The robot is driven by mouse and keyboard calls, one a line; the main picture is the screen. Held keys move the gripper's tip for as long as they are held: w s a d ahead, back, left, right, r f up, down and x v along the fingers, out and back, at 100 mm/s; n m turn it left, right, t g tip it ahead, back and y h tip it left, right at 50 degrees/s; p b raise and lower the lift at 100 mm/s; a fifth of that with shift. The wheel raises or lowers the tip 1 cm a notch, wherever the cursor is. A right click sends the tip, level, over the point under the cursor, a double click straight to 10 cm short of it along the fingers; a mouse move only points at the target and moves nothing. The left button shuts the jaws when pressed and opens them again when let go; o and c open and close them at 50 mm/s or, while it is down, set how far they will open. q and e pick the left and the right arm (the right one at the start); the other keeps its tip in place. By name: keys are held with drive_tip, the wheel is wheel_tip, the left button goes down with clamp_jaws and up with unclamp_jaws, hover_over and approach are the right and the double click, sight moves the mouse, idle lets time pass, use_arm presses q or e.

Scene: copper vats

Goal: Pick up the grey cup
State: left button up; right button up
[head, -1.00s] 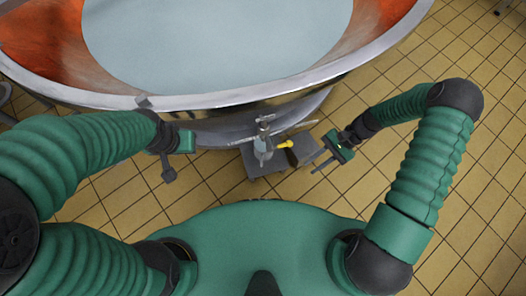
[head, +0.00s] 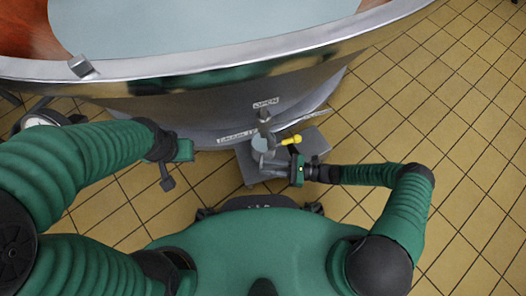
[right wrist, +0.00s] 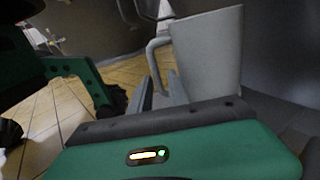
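The grey cup (right wrist: 207,55) stands large in the right wrist view, tapered, with its handle (right wrist: 153,55) toward the left. In the head view the cup's round pale top (head: 261,143) shows below the vat's tap. My right gripper (head: 272,163) reaches in from the right, close beside the cup. In the right wrist view its fingers (right wrist: 160,92) are apart near the handle; whether they touch it I cannot tell. My left gripper (head: 168,178) hangs to the left, away from the cup, and its finger gap is unclear.
The big copper vat (head: 240,70) with a metal rim fills the back. A grey stand (head: 314,142) lies beneath. A round gauge (head: 38,121) is at far left. The tiled floor (head: 460,190) at right is clear.

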drive_tip(key=a+b, duration=0.2)
drive_tip(key=a, duration=0.1)
drive_tip(key=a+b, duration=0.1)
drive_tip(key=a, duration=0.1)
drive_tip(key=shift+w+f, duration=0.25)
drive_tip(key=shift+w+a+r, duration=0.1)
drive_tip(key=shift+a, duration=0.2)
drive_tip(key=shift+r, duration=0.1)
clamp_jaws()
idle(0.7)
